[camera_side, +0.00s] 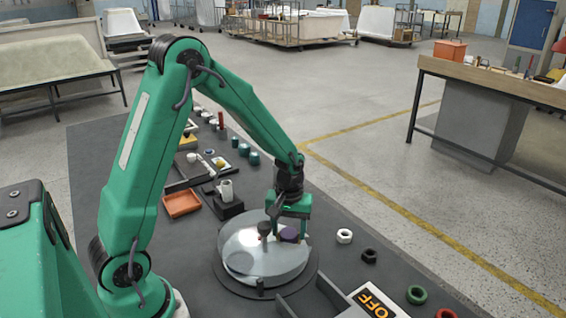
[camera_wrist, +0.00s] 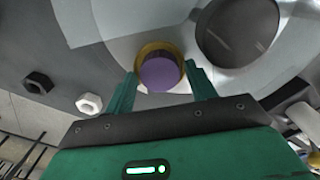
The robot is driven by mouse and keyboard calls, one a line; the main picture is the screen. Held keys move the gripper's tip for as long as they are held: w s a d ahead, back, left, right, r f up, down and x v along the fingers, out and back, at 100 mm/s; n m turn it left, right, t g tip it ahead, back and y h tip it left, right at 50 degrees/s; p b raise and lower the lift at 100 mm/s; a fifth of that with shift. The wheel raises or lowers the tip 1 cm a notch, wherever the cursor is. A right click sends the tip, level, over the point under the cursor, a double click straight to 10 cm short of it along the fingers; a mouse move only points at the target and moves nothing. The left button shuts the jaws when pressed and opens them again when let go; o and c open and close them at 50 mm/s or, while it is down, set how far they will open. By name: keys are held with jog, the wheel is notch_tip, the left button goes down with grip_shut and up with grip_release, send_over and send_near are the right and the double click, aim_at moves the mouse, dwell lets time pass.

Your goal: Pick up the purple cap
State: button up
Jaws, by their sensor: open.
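The purple cap (camera_side: 289,235) sits at the right part of a round, glassy, pale turntable-like dish (camera_side: 240,262). In the wrist view the purple cap (camera_wrist: 160,74) shows a flat purple top with a gold-brown rim behind it. My gripper (camera_wrist: 162,74) is open, with one green finger on each side of the cap and visible gaps between. In the side view my gripper (camera_side: 291,234) points down at the cap, and its fingers partly hide it.
A dark knob (camera_side: 265,229) stands close left of the cap; it appears large and round in the wrist view (camera_wrist: 238,32). A white nut (camera_side: 344,236) and a black nut (camera_side: 369,256) lie to the right. An orange tray (camera_side: 182,203) lies left.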

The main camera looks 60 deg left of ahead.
aim_at(289, 234)
dwell(0.3)
jog(key=c, duration=0.7)
jog(key=shift+r, duration=0.15)
jog(key=shift+c, duration=0.2)
jog(key=shift+r, duration=0.55)
jog(key=r, duration=0.3)
jog(key=shift+d+r, duration=0.1)
jog(key=shift+d, duration=0.1)
jog(key=s+d+r, duration=0.4)
jog(key=d+r, duration=0.2)
jog(key=d, duration=0.4)
jog(key=shift+s+d+r, duration=0.15)
jog(key=shift+s+r, duration=0.1)
jog(key=shift+s, duration=0.1)
